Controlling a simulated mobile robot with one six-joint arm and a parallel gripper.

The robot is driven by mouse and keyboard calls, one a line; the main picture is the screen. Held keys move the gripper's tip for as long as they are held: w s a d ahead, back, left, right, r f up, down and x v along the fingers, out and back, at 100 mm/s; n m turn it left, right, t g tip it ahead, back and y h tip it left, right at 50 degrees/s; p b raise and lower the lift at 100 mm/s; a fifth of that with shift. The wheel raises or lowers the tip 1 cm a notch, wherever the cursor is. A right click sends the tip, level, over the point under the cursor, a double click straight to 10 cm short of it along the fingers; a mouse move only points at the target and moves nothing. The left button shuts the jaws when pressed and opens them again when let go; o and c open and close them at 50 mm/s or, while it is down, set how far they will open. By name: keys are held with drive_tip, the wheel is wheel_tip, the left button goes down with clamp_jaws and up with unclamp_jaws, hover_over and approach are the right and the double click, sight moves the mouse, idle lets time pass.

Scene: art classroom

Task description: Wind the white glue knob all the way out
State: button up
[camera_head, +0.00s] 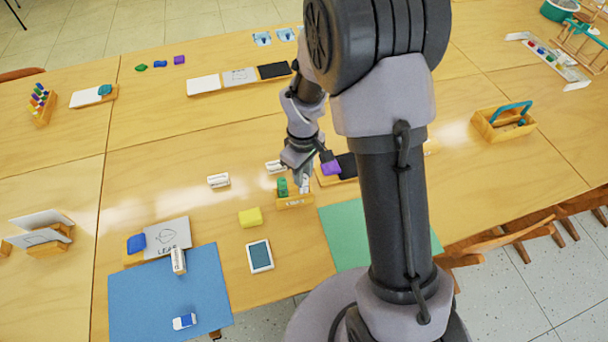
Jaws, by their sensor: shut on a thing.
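A small wooden holder (294,203) stands near the middle of the table. A green upright piece (282,187) stands in its left part. A white upright piece (304,186), likely the glue, stands in its right part. My gripper (302,175) points down over the holder, right at the top of the white piece, and is shut on it. The gripper and wrist cover its top, so the knob itself cannot be made out. How far the knob is wound is too small to tell.
White blocks (218,180) and a yellow sponge (250,217) lie to the left. A green mat (345,232) and a blue mat (150,300) lie in front. My arm hides some table.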

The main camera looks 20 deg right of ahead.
idle(0.4)
drive_tip(key=m+b, duration=0.2)
drive_tip(key=m, duration=0.3)
drive_tip(key=shift+f+m, duration=0.1)
drive_tip(key=shift+m, duration=0.3)
drive_tip(key=shift+m+b, duration=0.95)
drive_tip(key=shift+m, duration=1.85)
drive_tip(key=o, duration=1.6)
drive_tip(key=shift+o, duration=0.2)
